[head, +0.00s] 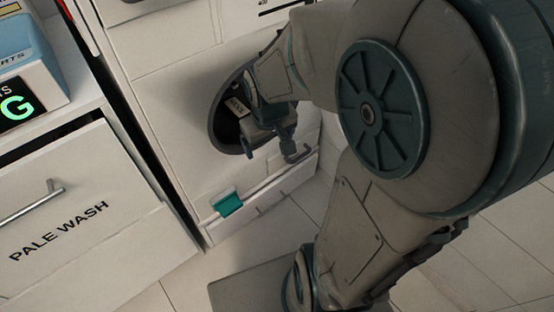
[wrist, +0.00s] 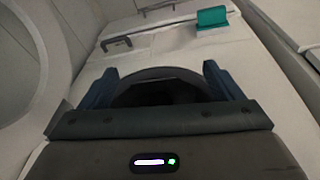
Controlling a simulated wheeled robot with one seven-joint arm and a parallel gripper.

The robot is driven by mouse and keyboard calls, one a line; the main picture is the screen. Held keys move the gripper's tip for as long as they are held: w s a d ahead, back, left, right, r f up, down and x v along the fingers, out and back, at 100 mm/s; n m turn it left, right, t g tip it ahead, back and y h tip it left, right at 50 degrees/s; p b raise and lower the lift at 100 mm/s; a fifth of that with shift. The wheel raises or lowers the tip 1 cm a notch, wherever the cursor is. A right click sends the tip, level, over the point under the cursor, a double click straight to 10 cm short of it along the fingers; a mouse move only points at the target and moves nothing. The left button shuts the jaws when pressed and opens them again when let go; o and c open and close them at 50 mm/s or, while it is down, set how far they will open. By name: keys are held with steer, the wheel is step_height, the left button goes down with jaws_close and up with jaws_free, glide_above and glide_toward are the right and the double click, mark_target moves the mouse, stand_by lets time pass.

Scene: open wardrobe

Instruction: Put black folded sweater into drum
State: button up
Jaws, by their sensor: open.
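The drum (head: 218,122) is a round, dark opening in the white front panel in the head view. A small pale lettered label shows inside it. My gripper (head: 285,143) is at the opening's right side, partly in front of it. In the wrist view the two blue fingers of my gripper (wrist: 160,82) are spread apart, with nothing visibly held. Between them shows a dark curved rim with a black interior. I cannot make out the black folded sweater in either view; the drum's inside is too dark to tell what lies there.
A white drawer marked PALE WASH (head: 85,205) is at the left, with a blue box (head: 35,60) above it. A teal clip (head: 227,202) sits on a rail below the drum, near a grey handle (head: 298,153). Tiled floor is clear in front.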

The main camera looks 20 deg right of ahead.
steer(key=s+a+r+m+g, duration=0.1)
steer(key=s+r, duration=0.2)
steer(key=s, duration=0.6)
steer(key=shift+a+r+y, duration=0.15)
steer(key=shift+a+y, duration=0.05)
steer(key=shift+y, duration=0.2)
steer(key=shift+w, duration=0.1)
step_height(320, 180, up, 32)
steer(key=t+p, duration=0.1)
steer(key=p, duration=2.8)
steer(key=shift+a, duration=0.25)
steer(key=shift+c, duration=0.4)
